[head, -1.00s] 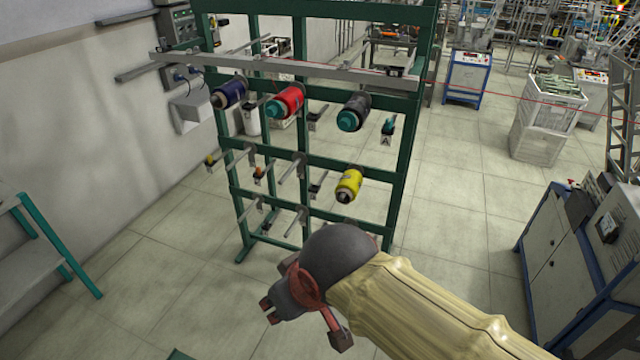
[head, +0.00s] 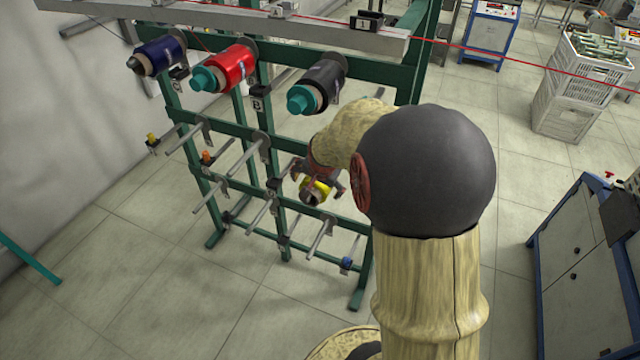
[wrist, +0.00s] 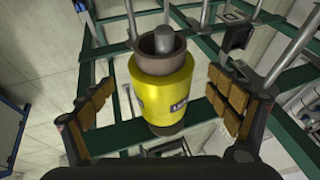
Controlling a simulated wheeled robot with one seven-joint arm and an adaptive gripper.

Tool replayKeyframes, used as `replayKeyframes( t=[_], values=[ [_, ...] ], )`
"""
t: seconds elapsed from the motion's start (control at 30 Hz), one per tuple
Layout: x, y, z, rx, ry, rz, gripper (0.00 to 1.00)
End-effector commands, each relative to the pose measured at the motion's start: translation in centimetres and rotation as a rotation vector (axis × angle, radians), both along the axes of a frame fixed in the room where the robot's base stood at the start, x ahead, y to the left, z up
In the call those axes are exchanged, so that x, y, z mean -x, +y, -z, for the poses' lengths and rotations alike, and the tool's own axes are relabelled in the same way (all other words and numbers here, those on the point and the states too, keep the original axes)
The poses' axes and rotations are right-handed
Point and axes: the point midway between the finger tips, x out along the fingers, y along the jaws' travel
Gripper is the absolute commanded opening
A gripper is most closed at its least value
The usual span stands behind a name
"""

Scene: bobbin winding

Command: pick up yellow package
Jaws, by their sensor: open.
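The yellow package (wrist: 166,92) is a yellow spool with a brown core, on a metal peg of the green rack. In the wrist view it stands between the two tan-padded fingers of my open gripper (wrist: 165,105), with a gap on each side. In the head view only part of the yellow package (head: 313,189) shows. My gripper (head: 318,180) is around it there, and my arm hides part of the rack beside it.
The green rack (head: 349,68) also holds a blue package (head: 160,54), a red package (head: 232,66) and a black package (head: 322,80) above. Several bare pegs stick out to the left and below. A blue-grey cabinet (head: 575,265) stands at the right. Open floor lies between.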

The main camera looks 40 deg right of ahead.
Motion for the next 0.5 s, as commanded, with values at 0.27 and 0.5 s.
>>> replayKeyframes(
  t=[0.27, 0.5],
  values=[
    [-1.2, -1.1, 2.2, 0.0, 0.001, -0.002, 0.92],
    [-2.6, -2.2, 4.6, 0.0, 0.002, -0.004, 0.92]
  ],
)
